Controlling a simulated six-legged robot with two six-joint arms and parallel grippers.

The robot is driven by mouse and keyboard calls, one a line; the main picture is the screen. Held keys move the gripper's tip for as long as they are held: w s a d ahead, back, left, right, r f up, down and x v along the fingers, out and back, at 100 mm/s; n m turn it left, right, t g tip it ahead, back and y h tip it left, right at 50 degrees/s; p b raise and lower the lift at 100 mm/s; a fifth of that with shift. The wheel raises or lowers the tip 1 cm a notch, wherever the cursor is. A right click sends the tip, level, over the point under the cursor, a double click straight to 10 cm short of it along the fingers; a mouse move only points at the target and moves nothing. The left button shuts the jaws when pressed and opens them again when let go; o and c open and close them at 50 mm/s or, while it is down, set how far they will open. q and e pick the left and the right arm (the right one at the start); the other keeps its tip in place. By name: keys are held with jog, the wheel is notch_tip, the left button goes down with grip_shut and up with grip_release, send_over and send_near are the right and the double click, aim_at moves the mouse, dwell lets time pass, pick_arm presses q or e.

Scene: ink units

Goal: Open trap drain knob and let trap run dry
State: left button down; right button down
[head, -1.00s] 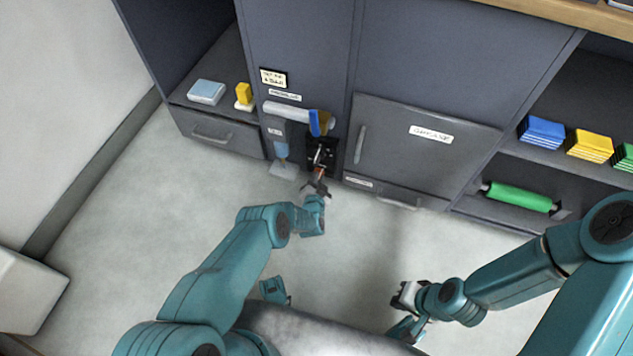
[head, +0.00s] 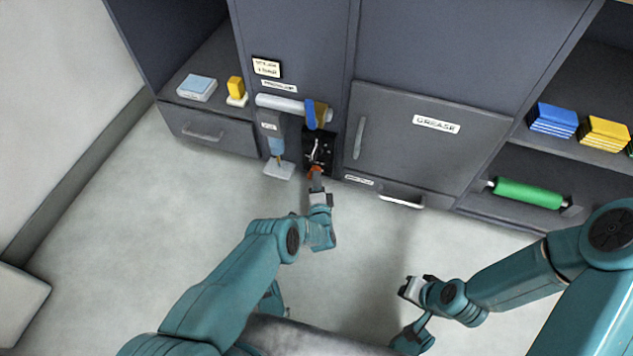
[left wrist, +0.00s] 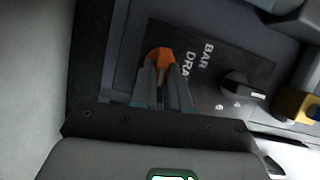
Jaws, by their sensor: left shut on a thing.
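An orange knob (head: 314,170) sits low on a black panel (head: 319,146) on the cabinet front. In the left wrist view the orange knob (left wrist: 160,54) is between my two fingertips, under partly visible lettering "DRA". My left gripper (head: 316,182) is shut on it; the wrist view shows the gripper (left wrist: 163,72) too. A black knob (left wrist: 243,85) sits beside it, near the letters "BAR". A bluish clear bowl (head: 276,146) hangs left of the panel, over a pale tray (head: 279,169). My right gripper (head: 408,288) is away from the cabinet; its jaw opening is unclear.
A pale horizontal pipe (head: 280,103) with a blue and yellow lever (head: 316,113) runs above the panel. A closed door labelled GREASE (head: 410,150) is to the right. Blue and yellow stacks and a green roller (head: 528,193) fill the right shelves. The floor before the cabinet is clear.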

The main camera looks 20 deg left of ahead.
pick_arm(q)
jog(key=shift+f+m, duration=0.1)
jog(key=shift+m, duration=0.4)
pick_arm(e)
jog(key=shift+f, duration=0.1)
jog(key=shift+w, duration=0.1)
pick_arm(q)
jog(key=c, duration=1.1)
grip_release()
jog(key=p+v, duration=0.1)
jog(key=v, duration=0.7)
jog(key=p+v, duration=0.1)
jog(key=v, duration=0.7)
jog(key=shift+s+d+f, duration=0.1)
jog(key=shift+d+f, duration=0.05)
jog(key=shift+f, duration=0.15)
pick_arm(e)
jog(key=shift+s+a+r+g, duration=0.15)
jog(key=shift+s+r+g, duration=0.15)
jog(key=shift+s+r, duration=0.75)
